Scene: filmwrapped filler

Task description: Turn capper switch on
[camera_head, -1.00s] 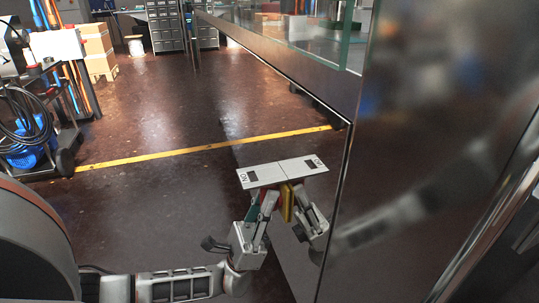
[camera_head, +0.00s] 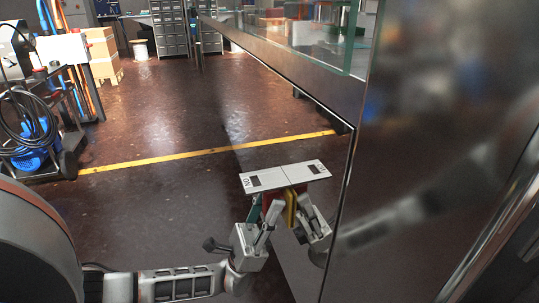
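The capper switch's flat light-grey label plate (camera_head: 262,180) stands out from the glossy machine side in the lower middle. It carries a dark square and an "ON" mark; the panel mirrors it on the right. A small red part (camera_head: 269,203) and a yellow part (camera_head: 291,208) show under the plate. My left gripper (camera_head: 262,214) is just below the plate, pointing up at the switch, one finger with a teal pad. The plate hides the fingertips, so I cannot tell whether they grip the switch. A mirrored gripper image shows beside it. My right gripper is not in view.
The tall shiny machine panel (camera_head: 430,120) fills the right, with a dark rail and glass guard (camera_head: 320,40) running back. A hose cart (camera_head: 35,130) and cardboard boxes (camera_head: 102,55) stand at the left. The dark floor (camera_head: 160,110) with a yellow line is clear.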

